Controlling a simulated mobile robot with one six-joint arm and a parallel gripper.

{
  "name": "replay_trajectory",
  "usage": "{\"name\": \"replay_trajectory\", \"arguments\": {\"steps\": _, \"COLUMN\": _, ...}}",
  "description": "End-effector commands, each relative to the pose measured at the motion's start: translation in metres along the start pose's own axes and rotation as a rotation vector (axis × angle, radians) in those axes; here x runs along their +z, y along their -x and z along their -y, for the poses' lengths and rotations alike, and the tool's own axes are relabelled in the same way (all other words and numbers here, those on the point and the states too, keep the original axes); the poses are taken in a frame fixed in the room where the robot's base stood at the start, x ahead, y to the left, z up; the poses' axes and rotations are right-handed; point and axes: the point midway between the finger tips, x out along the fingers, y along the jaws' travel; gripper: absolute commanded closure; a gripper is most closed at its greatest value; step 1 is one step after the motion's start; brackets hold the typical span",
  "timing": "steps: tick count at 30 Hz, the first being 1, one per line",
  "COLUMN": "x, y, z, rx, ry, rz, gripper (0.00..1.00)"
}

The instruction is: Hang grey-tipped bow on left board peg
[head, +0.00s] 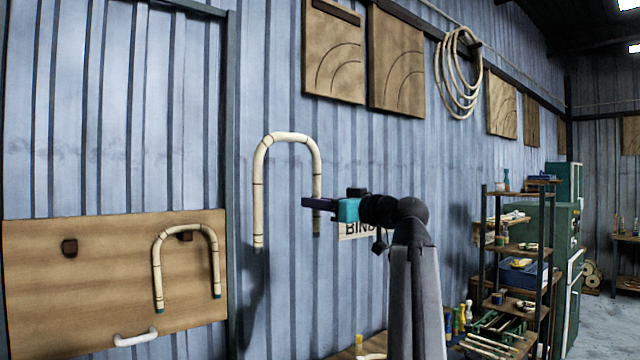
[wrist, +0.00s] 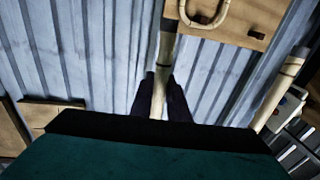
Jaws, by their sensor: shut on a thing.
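The grey-tipped bow (head: 287,138) is a pale U-shaped rattan piece with dark bands, held upright in the air with its bend up and legs down. My gripper (head: 312,203) is shut on its right leg, low down. In the wrist view my gripper (wrist: 160,97) pinches this leg, and the bow's other leg (wrist: 270,103) shows at right with a grey end. The left board peg (head: 69,246) is a bare dark block on the wooden board (head: 110,285), left of and lower than the bow's bend.
A green-tipped bow (head: 186,232) hangs on the right peg (head: 184,236) of the board, between the bare peg and the held bow. A short pale curved piece (head: 135,338) is at the board's lower edge. Shelves (head: 515,250) stand at right.

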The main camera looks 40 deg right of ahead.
Motion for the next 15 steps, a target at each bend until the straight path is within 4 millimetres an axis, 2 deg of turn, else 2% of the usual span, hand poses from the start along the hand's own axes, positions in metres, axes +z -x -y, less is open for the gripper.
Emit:
{"name": "replay_trajectory", "arguments": {"steps": 1, "x": 0.017, "y": -0.008, "z": 0.004, "rx": -0.019, "ry": -0.005, "rz": 0.001, "gripper": 1.00}}
{"name": "replay_trajectory", "arguments": {"steps": 8, "x": 0.080, "y": -0.041, "z": 0.021, "rx": -0.107, "ry": -0.010, "rz": -0.003, "gripper": 1.00}}
{"name": "replay_trajectory", "arguments": {"steps": 15, "x": 0.145, "y": -0.072, "z": 0.045, "rx": -0.199, "ry": -0.014, "rz": -0.007, "gripper": 1.00}}
